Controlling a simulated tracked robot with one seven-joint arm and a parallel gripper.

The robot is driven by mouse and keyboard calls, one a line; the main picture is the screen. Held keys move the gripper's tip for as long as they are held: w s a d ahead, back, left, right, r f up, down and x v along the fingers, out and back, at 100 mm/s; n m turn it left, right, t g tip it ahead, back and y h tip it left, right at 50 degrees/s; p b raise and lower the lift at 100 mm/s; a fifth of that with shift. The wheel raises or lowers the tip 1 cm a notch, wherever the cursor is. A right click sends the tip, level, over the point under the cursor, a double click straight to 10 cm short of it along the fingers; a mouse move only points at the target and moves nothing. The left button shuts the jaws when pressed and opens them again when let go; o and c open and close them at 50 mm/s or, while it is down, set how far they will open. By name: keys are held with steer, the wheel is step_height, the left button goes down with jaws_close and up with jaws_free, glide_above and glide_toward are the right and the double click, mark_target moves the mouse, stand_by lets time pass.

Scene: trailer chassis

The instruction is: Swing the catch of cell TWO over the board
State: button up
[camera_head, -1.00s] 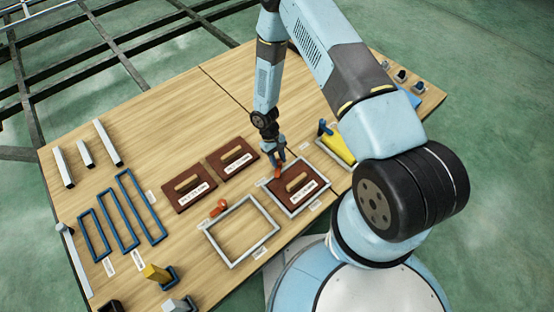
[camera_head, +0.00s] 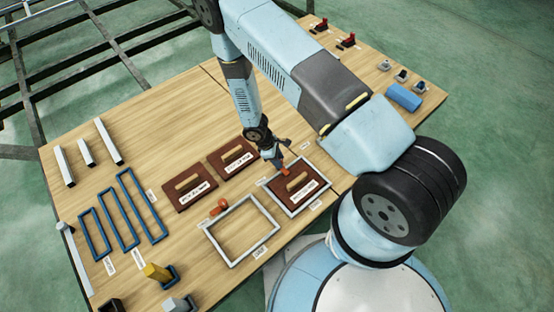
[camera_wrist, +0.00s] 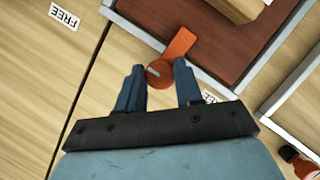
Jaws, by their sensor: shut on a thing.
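A grey frame cell (camera_head: 268,184) holds a dark brown board (camera_head: 310,190) with a pale wooden handle; its label is too small to read. My gripper (camera_head: 281,164) is at its upper left edge, shut on the orange catch (camera_head: 286,171). In the wrist view, my gripper's two fingers (camera_wrist: 159,66) stand either side of the catch's round end. The catch (camera_wrist: 181,43) reaches across the grey rail (camera_wrist: 135,32), with its tip over the brown board (camera_wrist: 215,28).
An empty grey frame (camera_head: 208,243) with its own orange catch (camera_head: 219,207) lies to the left. Two brown boards (camera_head: 188,187) (camera_head: 232,158) lie behind. Blue frames (camera_head: 130,205) and pale bars lie at the far left.

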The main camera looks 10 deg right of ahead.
steer(key=shift+s+a+n, duration=0.2)
steer(key=shift+a+n, duration=0.05)
steer(key=shift+n, duration=0.05)
stand_by(0.4)
steer(key=o, duration=1)
steer(key=shift+w+d, duration=0.1)
steer(key=shift+d, duration=0.05)
steer(key=shift+w+a+r, duration=0.1)
steer(key=shift+a+r, duration=0.1)
steer(key=shift+r, duration=0.25)
steer(key=s+v, duration=0.1)
steer(key=v, duration=1.1)
steer(key=shift+w+a+r, duration=0.15)
steer(key=shift+w+r, duration=0.15)
steer(key=shift+w, duration=0.05)
